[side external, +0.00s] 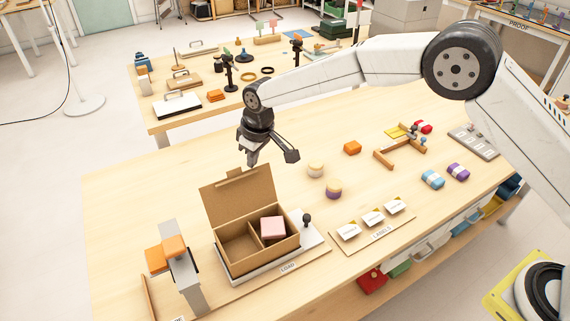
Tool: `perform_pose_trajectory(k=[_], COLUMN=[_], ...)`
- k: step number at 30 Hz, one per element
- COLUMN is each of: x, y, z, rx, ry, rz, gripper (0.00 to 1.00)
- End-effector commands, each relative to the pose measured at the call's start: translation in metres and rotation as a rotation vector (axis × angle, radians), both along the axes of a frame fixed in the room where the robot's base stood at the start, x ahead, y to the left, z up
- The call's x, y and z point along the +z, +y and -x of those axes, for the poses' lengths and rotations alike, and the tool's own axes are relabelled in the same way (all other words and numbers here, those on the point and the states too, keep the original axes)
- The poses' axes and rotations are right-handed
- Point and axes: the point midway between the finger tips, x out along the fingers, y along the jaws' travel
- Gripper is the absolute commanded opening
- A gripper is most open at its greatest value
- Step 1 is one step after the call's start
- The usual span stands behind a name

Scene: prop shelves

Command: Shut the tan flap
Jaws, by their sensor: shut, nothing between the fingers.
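The tan flap (238,199) is the lid of a tan cardboard box (259,262). It stands open, nearly upright with a slight backward lean, hinged along the box's back edge. The box sits on a white plate marked LOAD and has a divider. A pink block (272,227) lies in its right compartment; the left compartment looks empty. My gripper (252,163) is shut and empty, pointing down just above and behind the flap's top edge. Whether it touches the flap cannot be told from this view.
A grey post (187,285) with orange blocks stands left of the box. A black knob (307,220) rises at its right. A LABELS board (372,227) lies further right. The table's left part is clear.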

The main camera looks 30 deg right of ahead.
Motion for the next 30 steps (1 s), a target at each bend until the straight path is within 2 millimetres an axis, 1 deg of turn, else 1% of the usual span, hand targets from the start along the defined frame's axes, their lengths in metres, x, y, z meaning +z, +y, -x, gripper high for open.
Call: perform_pose_trajectory(k=[15,30], x=[-0.022,-0.025], y=[0.0,0.0], z=[0.0,0.002], rx=[0.0,0.0], ry=[0.001,0.0], rz=[0.0,0.0], gripper=[0.0,0.0])
